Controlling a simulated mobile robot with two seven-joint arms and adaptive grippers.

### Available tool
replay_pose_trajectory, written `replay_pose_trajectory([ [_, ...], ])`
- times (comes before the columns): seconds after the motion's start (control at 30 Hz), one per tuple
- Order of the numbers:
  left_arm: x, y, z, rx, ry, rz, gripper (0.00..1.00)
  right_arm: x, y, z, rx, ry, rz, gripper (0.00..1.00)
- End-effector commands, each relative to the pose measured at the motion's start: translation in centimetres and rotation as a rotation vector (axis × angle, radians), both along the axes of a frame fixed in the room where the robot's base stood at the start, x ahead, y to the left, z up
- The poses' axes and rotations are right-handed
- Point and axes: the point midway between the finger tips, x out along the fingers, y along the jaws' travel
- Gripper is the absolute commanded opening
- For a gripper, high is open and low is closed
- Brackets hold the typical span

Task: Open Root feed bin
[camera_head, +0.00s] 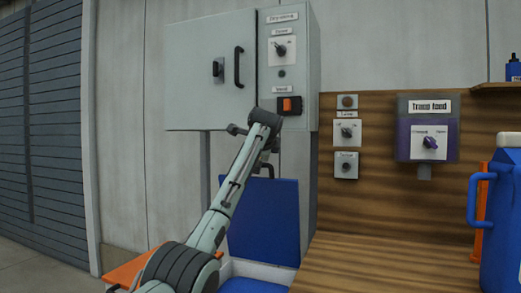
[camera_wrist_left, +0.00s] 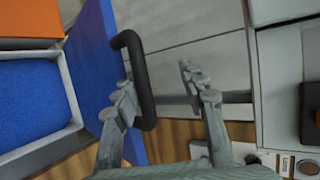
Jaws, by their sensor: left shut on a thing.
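A bin with a blue lid (camera_head: 265,225) stands below the grey cabinet; no name on it can be read. The lid is raised and stands roughly upright. In the left wrist view the lid (camera_wrist_left: 92,70) shows beside the open bin's pale rim (camera_wrist_left: 68,85), with blue contents (camera_wrist_left: 35,100) inside. In the head view my forearm hides most of this grip. My right gripper is not in view.
An orange surface (camera_head: 135,270) lies left of the bin. The grey cabinet (camera_head: 215,70) with switches hangs above. A wooden bench (camera_head: 400,265) is at right, with a blue jug (camera_head: 503,215) and a Trace feed box (camera_head: 428,127) on the panel behind.

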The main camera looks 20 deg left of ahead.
Motion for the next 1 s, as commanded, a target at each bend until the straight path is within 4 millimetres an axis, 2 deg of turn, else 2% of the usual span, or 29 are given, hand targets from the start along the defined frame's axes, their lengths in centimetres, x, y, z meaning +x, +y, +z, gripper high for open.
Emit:
replay_pose_trajectory([
  [0.03,-1.0,-1.0,2.0,0.002,-0.03,-0.011,0.34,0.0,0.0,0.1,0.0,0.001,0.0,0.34],
  [0.2,-4.0,-2.0,3.5,0.003,-0.028,-0.01,0.34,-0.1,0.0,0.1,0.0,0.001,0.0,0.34],
  [0.4,-5.9,-2.6,4.2,0.003,-0.022,-0.007,0.34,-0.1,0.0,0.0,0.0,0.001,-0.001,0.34],
  [1.0,-6.4,-2.7,4.2,0.002,-0.019,-0.006,0.34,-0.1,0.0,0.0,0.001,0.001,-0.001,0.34],
])
